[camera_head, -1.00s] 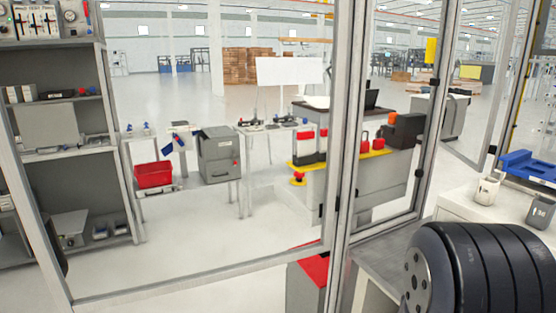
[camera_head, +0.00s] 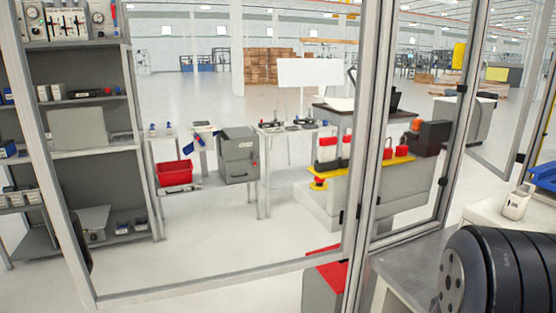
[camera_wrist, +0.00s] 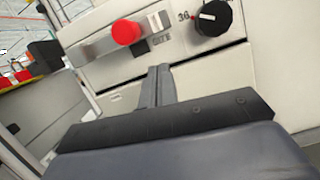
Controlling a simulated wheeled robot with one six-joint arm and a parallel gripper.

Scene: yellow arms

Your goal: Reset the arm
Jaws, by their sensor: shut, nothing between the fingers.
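My gripper (camera_wrist: 157,86) shows in the wrist view, with its two grey fingers together and nothing between them. It points at a pale control panel (camera_wrist: 85,72) that has a red button (camera_wrist: 126,32) and a black rotary knob (camera_wrist: 211,18). The fingertips appear just below the button and knob. I cannot tell whether they touch the panel. My gripper does not show clearly in the head view.
A metal-framed partition (camera_head: 362,170) stands in front. Beyond it are grey shelves (camera_head: 85,150), a red bin (camera_head: 174,173) and a grey cabinet (camera_head: 238,155). A black ribbed cylinder (camera_head: 505,270) fills the lower right; I cannot tell whether it is mine. Open floor lies behind.

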